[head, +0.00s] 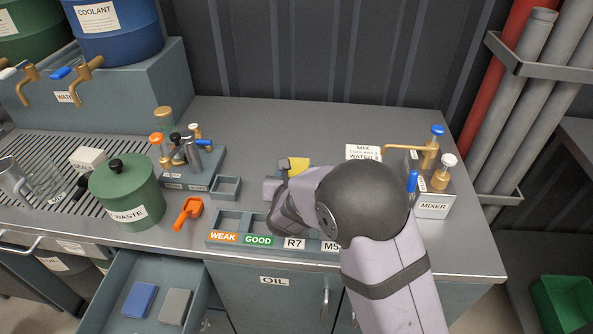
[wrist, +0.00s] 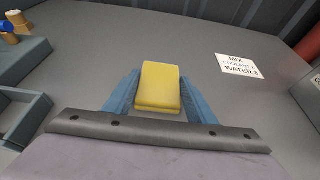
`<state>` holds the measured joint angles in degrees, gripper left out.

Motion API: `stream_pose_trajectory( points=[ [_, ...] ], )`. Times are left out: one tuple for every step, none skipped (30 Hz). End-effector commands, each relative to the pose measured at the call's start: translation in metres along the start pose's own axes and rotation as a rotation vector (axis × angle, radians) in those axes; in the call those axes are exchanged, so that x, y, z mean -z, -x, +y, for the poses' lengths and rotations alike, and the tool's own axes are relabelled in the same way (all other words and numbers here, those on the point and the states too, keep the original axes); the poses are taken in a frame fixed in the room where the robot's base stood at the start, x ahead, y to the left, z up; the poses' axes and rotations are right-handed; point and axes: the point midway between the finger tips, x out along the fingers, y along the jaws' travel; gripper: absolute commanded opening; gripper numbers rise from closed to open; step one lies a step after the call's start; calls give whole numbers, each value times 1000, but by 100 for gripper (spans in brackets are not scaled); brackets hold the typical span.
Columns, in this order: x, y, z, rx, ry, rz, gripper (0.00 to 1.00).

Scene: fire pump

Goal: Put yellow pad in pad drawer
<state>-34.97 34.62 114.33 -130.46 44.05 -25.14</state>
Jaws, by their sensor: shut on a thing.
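The yellow pad (head: 298,164) is at the middle of the bench in the head view, partly hidden by my arm. In the wrist view the yellow pad (wrist: 159,86) sits between the two blue fingers of my gripper (wrist: 158,95), which is shut on it. I cannot tell whether the pad touches the bench top. The open drawer (head: 193,291) at the lower left of the head view holds a blue pad (head: 139,299) and a grey pad (head: 175,306) lying side by side. My gripper is up and to the right of this drawer.
A sorting tray (head: 222,238) with labelled compartments stands at the bench's front edge. An orange scoop (head: 187,212), a green waste pot (head: 128,190) and a small open box (head: 227,186) lie left of my gripper. The mixer (head: 433,207) stands to the right.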

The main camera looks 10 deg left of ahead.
Motion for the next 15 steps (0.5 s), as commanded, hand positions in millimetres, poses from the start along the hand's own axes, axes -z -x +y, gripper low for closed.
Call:
stream_pose_trajectory(
  points=[
    [0, 0, 0, 0, -1, -1, 29],
    [-1, 0, 0, 0, -1, -1, 29],
    [-1, 0, 0, 0, -1, -1, 29],
    [-1, 0, 0, 0, -1, -1, 29],
    [-1, 0, 0, 0, 0, -1, 29],
    [0, 0, 0, 0, 0, -1, 29],
    [0, 0, 0, 0, 0, -1, 29],
    [1, 0, 0, 0, 0, -1, 29],
    [2, -1, 0, 0, 0, -1, 29],
    [2, -1, 0, 0, 0, -1, 29],
    [3, -2, 0, 0, 0, -1, 29],
    [4, -2, 0, 0, 0, -1, 29],
    [2, -1, 0, 0, 0, -1, 58],
    [2, -1, 0, 0, 0, -1, 65],
    [2, -1, 0, 0, 0, -1, 69]
  ],
)
